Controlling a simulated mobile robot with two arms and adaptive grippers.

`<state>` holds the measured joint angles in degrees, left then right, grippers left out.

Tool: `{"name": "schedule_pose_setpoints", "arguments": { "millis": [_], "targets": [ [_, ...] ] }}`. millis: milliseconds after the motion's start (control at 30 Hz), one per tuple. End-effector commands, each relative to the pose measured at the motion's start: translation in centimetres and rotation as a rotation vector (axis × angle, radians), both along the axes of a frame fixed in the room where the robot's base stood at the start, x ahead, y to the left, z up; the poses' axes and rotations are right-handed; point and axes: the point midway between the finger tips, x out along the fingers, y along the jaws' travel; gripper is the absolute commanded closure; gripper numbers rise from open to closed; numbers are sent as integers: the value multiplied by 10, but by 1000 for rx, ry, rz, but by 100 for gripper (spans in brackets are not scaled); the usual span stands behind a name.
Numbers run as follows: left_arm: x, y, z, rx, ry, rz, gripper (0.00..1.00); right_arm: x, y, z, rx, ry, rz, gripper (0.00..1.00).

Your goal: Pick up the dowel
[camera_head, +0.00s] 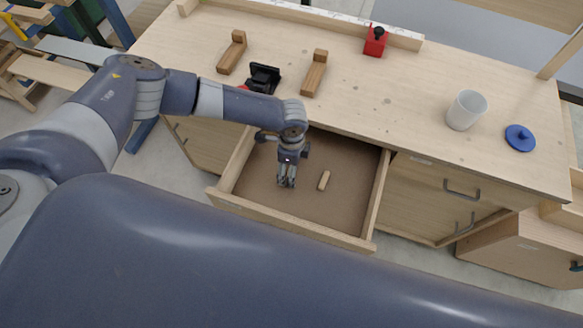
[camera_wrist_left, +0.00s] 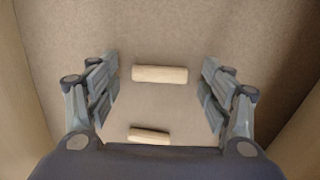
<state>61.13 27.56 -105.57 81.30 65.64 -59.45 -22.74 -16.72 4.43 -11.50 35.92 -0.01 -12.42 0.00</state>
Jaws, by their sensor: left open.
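Two short pale wooden dowels lie on the brown floor of the open drawer. In the left wrist view one dowel (camera_wrist_left: 160,74) lies crosswise between the fingers, near their tips, with gaps on both sides. A second dowel (camera_wrist_left: 149,136) lies lower in that view, partly cut off by the gripper body. In the head view only one dowel (camera_head: 323,180) shows, just right of my left gripper (camera_head: 286,184). The other is hidden by the gripper there. The left gripper points down into the drawer, open and empty. My right gripper is not in view.
The drawer (camera_head: 290,224) has raised wooden walls around the gripper.

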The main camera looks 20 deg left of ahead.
Motion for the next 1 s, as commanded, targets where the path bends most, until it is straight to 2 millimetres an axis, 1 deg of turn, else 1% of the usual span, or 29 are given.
{"name": "schedule_pose_setpoints", "arguments": {
  "millis": [133,167,200,267,367,400,767,867,1000],
  "targets": [
    [0,0,0,-1,0,0,27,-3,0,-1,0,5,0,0],
    [0,0,0,-1,0,0,29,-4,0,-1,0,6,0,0],
    [0,0,0,-1,0,0,37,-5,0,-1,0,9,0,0],
    [0,0,0,-1,0,0,44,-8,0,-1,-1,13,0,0],
    [0,0,0,-1,0,0,58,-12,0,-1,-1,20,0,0],
    [0,0,0,-1,0,0,59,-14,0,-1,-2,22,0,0],
    [1,0,3,-2,-1,0,60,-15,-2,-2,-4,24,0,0],
    [1,-1,14,-4,-2,0,60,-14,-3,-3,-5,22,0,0],
    [1,-1,40,-4,-3,-1,60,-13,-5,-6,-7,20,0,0]
  ]
}}
